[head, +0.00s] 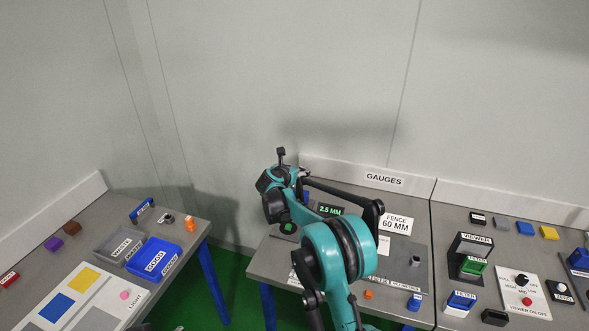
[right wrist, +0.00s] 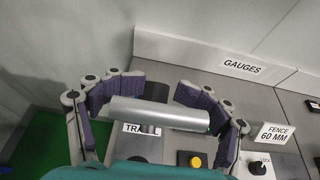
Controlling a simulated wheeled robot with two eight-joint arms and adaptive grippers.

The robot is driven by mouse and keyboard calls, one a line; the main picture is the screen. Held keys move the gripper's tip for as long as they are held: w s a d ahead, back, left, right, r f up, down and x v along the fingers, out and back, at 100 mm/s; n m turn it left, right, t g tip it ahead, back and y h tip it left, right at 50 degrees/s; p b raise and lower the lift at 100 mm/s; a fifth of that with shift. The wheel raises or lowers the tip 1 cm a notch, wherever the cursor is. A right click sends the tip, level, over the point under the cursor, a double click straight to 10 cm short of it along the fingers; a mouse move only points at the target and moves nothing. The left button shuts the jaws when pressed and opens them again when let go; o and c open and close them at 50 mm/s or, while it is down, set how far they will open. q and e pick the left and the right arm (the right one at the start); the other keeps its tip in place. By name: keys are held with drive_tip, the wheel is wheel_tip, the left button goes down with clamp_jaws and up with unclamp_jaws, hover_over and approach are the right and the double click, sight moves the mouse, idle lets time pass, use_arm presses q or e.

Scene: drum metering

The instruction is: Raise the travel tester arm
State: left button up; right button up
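A silver cylindrical bar (right wrist: 160,113) lies across the right wrist view, with a dark piece (right wrist: 156,92) just behind it. I take this bar to be the travel tester arm. A partly covered label reading "TRA" (right wrist: 136,128) is below it. My right gripper (right wrist: 161,94) has its purple-padded fingers spread on either side, with a gap between the tips. The bar overlaps both fingers in the picture; I cannot tell whether they touch it. In the head view my teal right arm hides most of the tester and the gripper's fingers. My left gripper is out of view.
The gauges table (head: 262,268) carries a green 2.5 MM display (head: 330,210), a "FENCE 60 MM" sign (head: 397,223) and a yellow button (right wrist: 195,161). A back panel marked GAUGES (head: 340,173) stands behind. Side tables hold blocks, bins and controls.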

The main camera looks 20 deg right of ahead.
drive_tip(key=shift+s+a+r, duration=0.1)
drive_tip(key=shift+r, duration=0.1)
drive_tip(key=v, duration=1.1)
drive_tip(key=shift+s+a, duration=0.2)
drive_tip(key=shift+s, duration=0.1)
drive_tip(key=shift+r, duration=0.15)
